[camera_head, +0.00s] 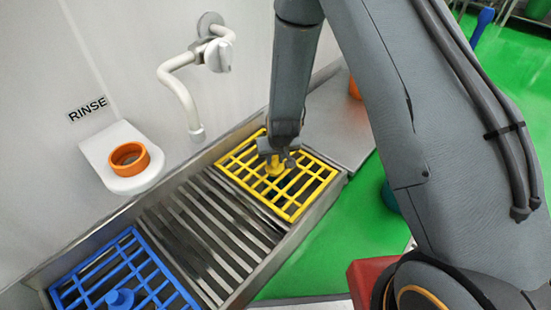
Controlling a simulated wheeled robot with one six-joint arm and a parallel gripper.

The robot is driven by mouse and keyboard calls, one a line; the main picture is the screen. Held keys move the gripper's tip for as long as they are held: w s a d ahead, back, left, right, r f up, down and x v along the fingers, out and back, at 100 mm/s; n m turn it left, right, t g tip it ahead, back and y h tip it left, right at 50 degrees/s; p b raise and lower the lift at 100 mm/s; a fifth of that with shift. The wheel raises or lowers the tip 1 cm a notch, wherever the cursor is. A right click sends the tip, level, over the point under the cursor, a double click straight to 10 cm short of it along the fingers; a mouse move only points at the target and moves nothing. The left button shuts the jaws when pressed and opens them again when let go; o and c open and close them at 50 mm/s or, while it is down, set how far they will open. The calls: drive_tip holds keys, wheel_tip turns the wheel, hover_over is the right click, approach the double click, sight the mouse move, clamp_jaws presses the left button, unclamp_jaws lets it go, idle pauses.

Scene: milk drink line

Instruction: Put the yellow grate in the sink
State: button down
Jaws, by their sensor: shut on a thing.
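The yellow grate (301,201) lies roughly flat at the far right end of the long steel sink (157,177), within the outline of its rim. I cannot tell whether it rests in the sink or is held just above it. My gripper (276,164) is over the middle of the grate, shut on its raised yellow knob. My gripper partly hides the knob and the grate's far bars.
A blue grate (147,270) lies at the near left end of the sink. Slanted steel slats (205,232) fill the middle. A white faucet (181,91) reaches over the back. An orange ring (143,163) sits on a white wall shelf. A red block (360,281) is near my arm.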

drive_tip(key=c, duration=1.4)
unclamp_jaws()
drive_tip(key=shift+c, duration=0.2)
drive_tip(key=s+a+r+n+g+p, duration=0.1)
drive_tip(key=s+a+r+p, duration=0.1)
drive_tip(key=s+r, duration=0.5)
drive_tip(key=s+a+r+y+p, duration=0.1)
drive_tip(key=s+a+r+p, duration=0.2)
drive_tip(key=r, duration=0.9)
drive_tip(key=s+a+r+n+g+p, duration=0.1)
drive_tip(key=s+a+r, duration=0.1)
drive_tip(key=s+r, duration=0.55)
drive_tip(key=s+d+r+n+g, duration=0.1)
drive_tip(key=s+r+n+g, duration=0.1)
drive_tip(key=s+r, duration=1.2)
drive_tip(key=s, duration=0.5)
drive_tip(key=shift+d, duration=0.25)
